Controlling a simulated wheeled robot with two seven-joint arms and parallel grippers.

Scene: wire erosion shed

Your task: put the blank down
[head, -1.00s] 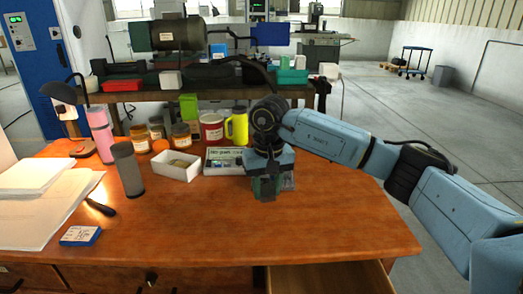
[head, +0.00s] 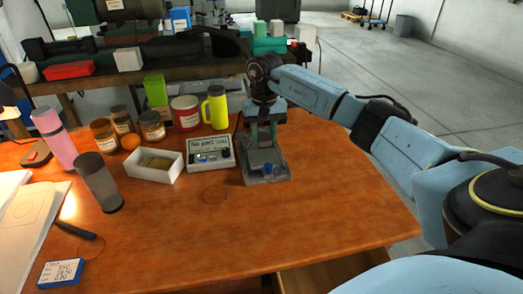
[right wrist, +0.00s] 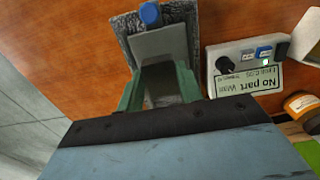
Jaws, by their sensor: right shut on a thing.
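My left gripper is not in view.
A small control box (head: 209,154), its display reading "No part", stands left of the fixture. A white tray (head: 153,175), jars, a yellow flask (head: 217,108) and a grey tumbler (head: 98,184) stand further left. The wooden tabletop (head: 180,240) is clear in front.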

